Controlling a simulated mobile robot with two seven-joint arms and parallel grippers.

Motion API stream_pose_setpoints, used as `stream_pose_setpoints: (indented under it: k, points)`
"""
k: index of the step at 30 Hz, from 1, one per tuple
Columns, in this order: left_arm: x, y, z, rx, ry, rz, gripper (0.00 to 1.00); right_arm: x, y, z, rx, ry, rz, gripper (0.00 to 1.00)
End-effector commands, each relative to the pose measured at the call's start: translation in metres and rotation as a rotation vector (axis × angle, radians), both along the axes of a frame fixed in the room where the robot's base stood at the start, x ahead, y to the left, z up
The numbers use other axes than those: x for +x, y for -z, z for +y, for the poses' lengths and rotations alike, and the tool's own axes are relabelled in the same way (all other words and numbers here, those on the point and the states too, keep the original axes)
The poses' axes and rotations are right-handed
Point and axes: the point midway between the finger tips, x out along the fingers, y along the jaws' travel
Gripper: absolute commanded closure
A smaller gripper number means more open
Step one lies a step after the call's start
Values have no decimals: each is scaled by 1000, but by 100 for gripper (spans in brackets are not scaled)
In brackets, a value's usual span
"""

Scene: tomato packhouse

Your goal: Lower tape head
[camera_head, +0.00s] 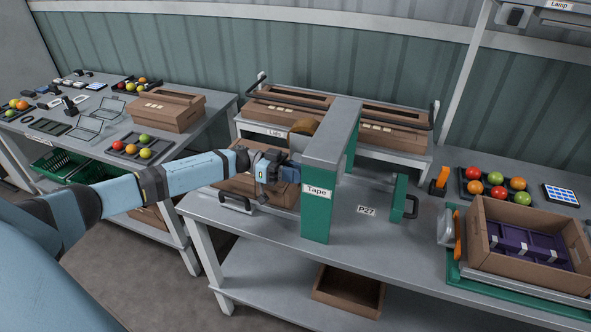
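The tape station, labelled "Tape" (317,192), stands on the middle bench with green posts and a grey top beam (340,122). A brown tape roll (304,127) shows at the left side of the beam. My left arm reaches in from the left, and my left gripper (288,173) is at the left side of the station, below the roll. Its fingers are small and dark against the post, so I cannot tell whether they are open or touching anything. The part of the tape head behind the gripper is hidden. My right gripper is not in view.
A cardboard box (250,186) lies under my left arm, by a black handle (236,203). A green upright with a black handle (400,196) stands right of the station. An open carton with purple contents (484,248) is at right. Bare bench lies between.

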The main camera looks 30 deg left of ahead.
Motion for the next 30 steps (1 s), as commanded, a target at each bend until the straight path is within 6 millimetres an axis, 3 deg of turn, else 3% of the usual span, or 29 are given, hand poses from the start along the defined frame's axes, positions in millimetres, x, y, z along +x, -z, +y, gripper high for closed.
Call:
stream_pose_setpoints:
  k: [2,3,6,17,23,30]
  points:
    - [-2,5,0,5,1,7,100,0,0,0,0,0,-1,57]
    - [-2,6,0,5,1,7,79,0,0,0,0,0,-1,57]
    - [-2,6,-1,5,2,8,56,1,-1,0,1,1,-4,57]
    - [-2,4,5,4,0,6,56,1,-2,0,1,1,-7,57]
    - [-10,6,36,6,-2,7,56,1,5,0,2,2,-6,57]
    - [-23,6,91,6,-2,8,56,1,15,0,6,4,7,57]
